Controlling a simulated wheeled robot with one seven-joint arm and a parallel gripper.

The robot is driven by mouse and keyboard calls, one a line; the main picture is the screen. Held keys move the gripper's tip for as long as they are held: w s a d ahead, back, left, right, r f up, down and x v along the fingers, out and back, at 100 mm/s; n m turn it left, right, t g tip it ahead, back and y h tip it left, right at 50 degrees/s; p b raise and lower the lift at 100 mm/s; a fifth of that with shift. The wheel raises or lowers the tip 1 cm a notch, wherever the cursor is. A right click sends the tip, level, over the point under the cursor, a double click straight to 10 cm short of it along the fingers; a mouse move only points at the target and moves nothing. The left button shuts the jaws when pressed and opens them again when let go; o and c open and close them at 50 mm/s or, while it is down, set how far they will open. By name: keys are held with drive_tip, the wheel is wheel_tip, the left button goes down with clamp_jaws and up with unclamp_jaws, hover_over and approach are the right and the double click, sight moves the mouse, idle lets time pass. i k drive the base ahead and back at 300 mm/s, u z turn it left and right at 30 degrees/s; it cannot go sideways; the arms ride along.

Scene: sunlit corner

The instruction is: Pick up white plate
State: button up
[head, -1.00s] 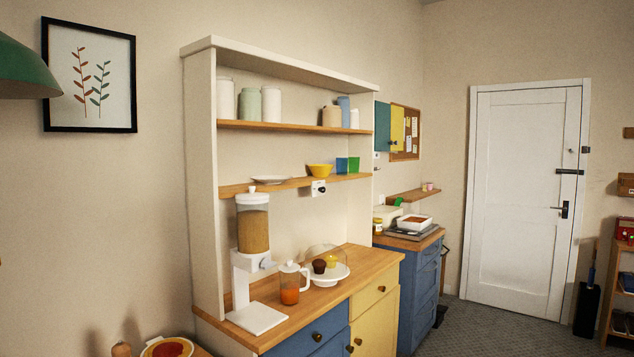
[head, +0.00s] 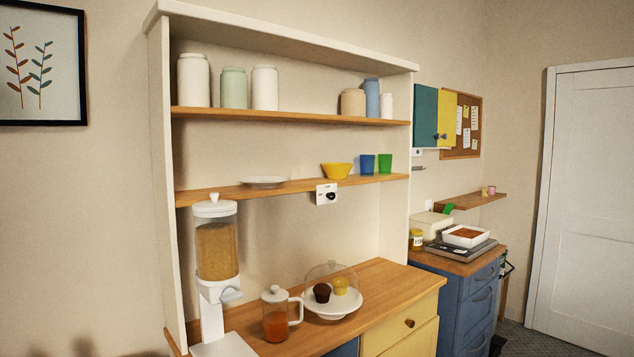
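A white plate (head: 263,182) lies flat on the lower wooden shelf (head: 225,194) of the white hutch, left of the yellow bowl. It shows nearly edge-on from the front. Its left part is above the cereal dispenser. Neither my gripper nor my arm shows in the head view.
A cereal dispenser (head: 216,250) stands below and left of the plate. A jug of orange drink (head: 277,315) and a domed cake stand (head: 332,300) share the counter (head: 385,290). The yellow bowl (head: 337,170) and two cups (head: 376,164) sit to the plate's right.

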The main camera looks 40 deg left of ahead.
sight(259, 181)
drive_tip(key=u, duration=0.4)
drive_tip(key=i, duration=1.6)
drive_tip(key=u, duration=1.4)
drive_tip(key=i, duration=0.85)
drive_tip(key=u, duration=1)
